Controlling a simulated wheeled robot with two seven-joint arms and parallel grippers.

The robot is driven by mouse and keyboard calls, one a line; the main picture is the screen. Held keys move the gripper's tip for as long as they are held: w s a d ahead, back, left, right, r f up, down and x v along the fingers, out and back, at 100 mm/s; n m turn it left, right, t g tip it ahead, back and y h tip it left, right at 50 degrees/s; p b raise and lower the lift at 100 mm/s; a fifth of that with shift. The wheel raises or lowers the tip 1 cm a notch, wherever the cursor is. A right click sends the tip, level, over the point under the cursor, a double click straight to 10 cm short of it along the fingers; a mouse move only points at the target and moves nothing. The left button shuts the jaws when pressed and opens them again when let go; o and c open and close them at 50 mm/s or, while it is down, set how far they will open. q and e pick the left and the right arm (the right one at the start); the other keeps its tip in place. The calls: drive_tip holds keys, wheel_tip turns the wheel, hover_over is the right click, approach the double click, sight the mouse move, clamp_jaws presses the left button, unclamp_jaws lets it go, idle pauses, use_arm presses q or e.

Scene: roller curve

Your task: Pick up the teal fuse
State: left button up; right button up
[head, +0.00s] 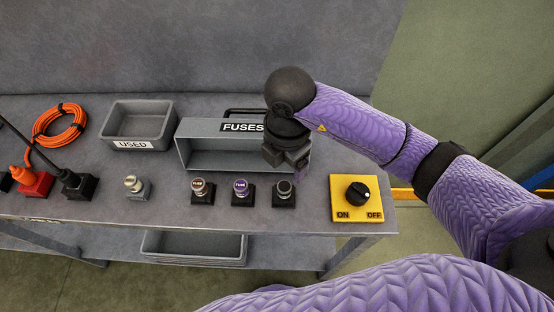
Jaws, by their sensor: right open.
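No teal fuse can be made out in the head view. A grey box labelled FUSES (220,150) stands on the workbench, and its right part is hidden behind my right gripper. My right gripper (287,165) is open, pointing down in front of the box's right end. Below it is a dark holder (284,197), whose top is close to the gripper in the picture. To its left are a holder with a purple fuse (241,188) and a holder with a brown-and-silver fuse (201,188). A pale fuse (132,184) sits in a grey holder further left. My left gripper is not in view.
A grey tray labelled USED (140,121) stands at the back left. A coiled orange cable (60,125) and red and black connectors (35,183) are at far left. A yellow ON/OFF switch box (357,210) is at the right edge. A grey bin (195,247) sits below the bench.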

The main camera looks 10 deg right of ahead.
sight(284, 186)
drive_tip(key=f+b, duration=0.2)
drive_tip(key=f, duration=0.7)
drive_tip(key=shift+s+f, duration=0.15)
drive_tip(key=shift+s, duration=0.05)
drive_tip(key=shift+f, duration=0.2)
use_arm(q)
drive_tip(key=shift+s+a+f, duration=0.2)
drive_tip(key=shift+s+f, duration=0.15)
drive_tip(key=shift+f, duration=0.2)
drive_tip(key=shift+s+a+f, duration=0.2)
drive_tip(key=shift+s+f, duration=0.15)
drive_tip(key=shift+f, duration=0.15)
use_arm(e)
drive_tip(key=c, duration=0.4)
clamp_jaws()
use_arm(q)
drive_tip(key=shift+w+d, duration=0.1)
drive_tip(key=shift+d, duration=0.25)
